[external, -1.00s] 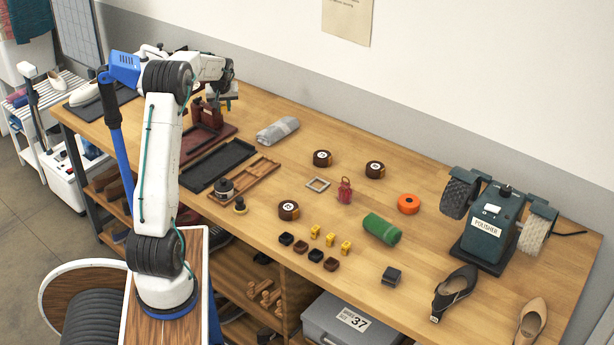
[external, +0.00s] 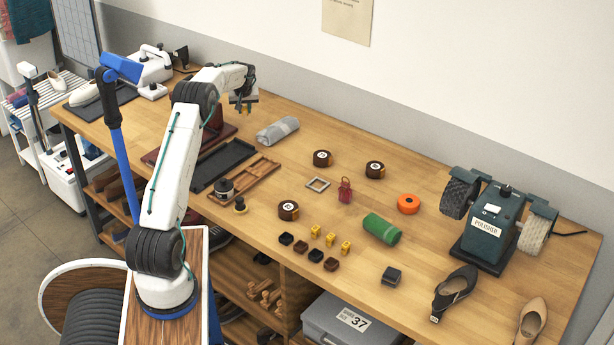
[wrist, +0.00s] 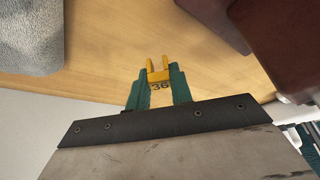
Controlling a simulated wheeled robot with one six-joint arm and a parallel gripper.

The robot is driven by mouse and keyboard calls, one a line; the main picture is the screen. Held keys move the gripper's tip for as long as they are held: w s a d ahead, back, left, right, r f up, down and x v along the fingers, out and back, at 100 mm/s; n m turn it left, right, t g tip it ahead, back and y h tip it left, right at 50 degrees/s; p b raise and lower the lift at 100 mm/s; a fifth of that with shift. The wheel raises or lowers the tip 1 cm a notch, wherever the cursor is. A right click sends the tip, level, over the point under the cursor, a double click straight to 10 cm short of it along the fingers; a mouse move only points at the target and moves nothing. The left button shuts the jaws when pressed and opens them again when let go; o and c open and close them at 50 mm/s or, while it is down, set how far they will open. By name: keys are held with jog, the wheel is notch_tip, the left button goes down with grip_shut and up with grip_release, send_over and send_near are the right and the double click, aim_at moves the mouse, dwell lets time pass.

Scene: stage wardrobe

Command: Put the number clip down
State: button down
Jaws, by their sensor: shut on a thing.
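My gripper (external: 245,106) is above the back left part of the workbench, raised over the wood. It is shut on a yellow number clip (wrist: 158,76), which reads 36 in the wrist view. The clip sits between the teal fingers with its two prongs pointing out, over bare wood. Three similar yellow clips (external: 330,240) stand on the bench near its front middle.
A grey rolled cloth (external: 277,131) lies just right of my gripper and also shows in the wrist view (wrist: 30,35). A dark red stand (external: 215,130) is close below. A black tray (external: 222,165) and wooden tray (external: 255,178) lie nearer the front. Bare wood stretches behind the tape rolls (external: 322,158).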

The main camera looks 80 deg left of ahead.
aim_at(249, 121)
jog(key=shift+w+a+f, duration=0.1)
jog(key=shift+w+a, duration=0.2)
jog(key=shift+a, duration=0.2)
jog(key=shift+w+a, duration=0.3)
jog(key=shift+a, duration=0.2)
jog(key=shift+f, duration=1.7)
jog(key=shift+f, duration=0.15)
jog(key=c, duration=1.2)
grip_release()
jog(key=shift+c, duration=0.2)
